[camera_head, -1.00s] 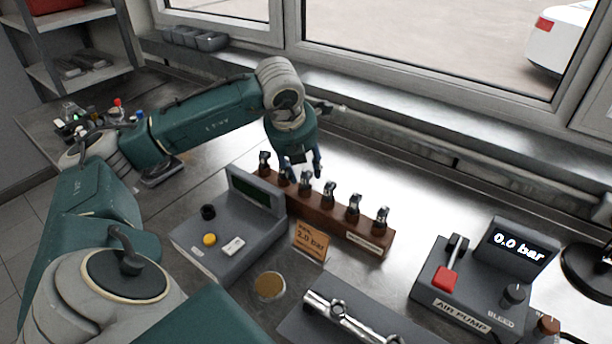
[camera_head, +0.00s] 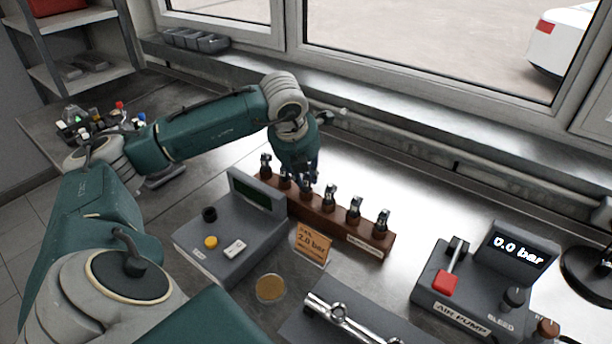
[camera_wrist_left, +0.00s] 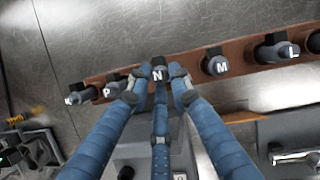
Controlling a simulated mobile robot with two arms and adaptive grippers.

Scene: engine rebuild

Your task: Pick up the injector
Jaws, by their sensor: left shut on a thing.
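Several dark injectors with metal parts stand in a row in a brown wooden rack (camera_head: 336,228). In the left wrist view they carry letters, and the one marked N (camera_wrist_left: 158,74) is between my fingertips. My left gripper (camera_head: 307,178) is over the rack, shut on the N injector, third from the left; it also shows in the left wrist view (camera_wrist_left: 158,88). The injector appears still in its place in the rack. Neighbours P (camera_wrist_left: 108,90) and M (camera_wrist_left: 216,64) stand on either side. The lower part of N is hidden by my fingers.
A grey console (camera_head: 222,248) with buttons stands in front of the rack, beside a "2.0 bar" card (camera_head: 312,244). An air pump (camera_head: 470,290) reading 0.0 bar is at right. A metal rail (camera_head: 345,318) lies in front. The window sill bounds the back.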

